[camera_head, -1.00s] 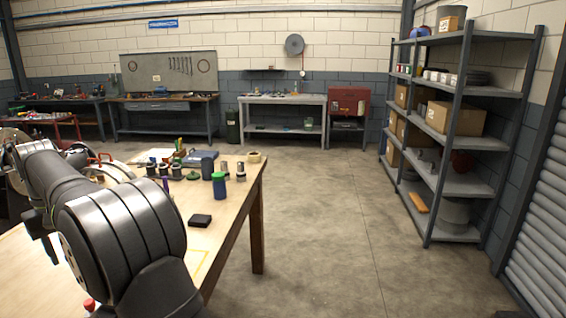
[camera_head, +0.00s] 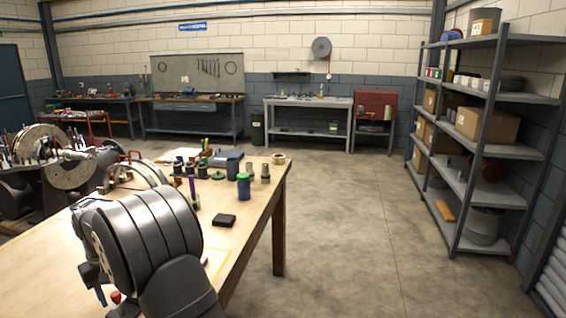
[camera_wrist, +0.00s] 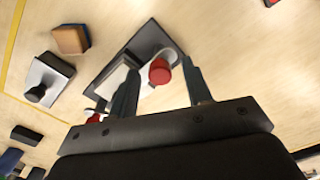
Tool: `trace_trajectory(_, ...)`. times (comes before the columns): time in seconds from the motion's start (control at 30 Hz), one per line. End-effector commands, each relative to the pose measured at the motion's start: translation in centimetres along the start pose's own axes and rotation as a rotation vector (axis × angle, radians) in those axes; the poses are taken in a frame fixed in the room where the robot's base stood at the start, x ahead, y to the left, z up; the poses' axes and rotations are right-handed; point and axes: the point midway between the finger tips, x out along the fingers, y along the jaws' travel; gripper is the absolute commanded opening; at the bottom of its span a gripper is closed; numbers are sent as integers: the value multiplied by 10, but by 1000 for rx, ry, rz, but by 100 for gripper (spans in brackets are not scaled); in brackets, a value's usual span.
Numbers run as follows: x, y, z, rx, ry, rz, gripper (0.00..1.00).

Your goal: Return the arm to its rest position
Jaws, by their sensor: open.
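In the head view my arm's large dark joint fills the lower left, and the fingers cannot be made out there.
A pale block with a black knob (camera_wrist: 48,82) and a brown-and-blue block (camera_wrist: 71,40) lie on the wooden table (camera_head: 50,255). A green-lidded blue jar (camera_head: 243,187) and a black box (camera_head: 224,221) stand near its right edge. Open floor (camera_head: 345,215) lies to the right.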

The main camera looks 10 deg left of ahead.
Motion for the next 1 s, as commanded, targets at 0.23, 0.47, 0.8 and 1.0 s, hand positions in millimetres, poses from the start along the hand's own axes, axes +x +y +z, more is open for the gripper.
trace_trajectory(0.23,0,0,0,-2,1,0,45)
trace_trajectory(0.47,-7,0,-1,-1,4,0,45)
trace_trajectory(0.8,-66,0,-1,0,6,0,45)
trace_trajectory(1.0,-106,0,-1,0,5,0,45)
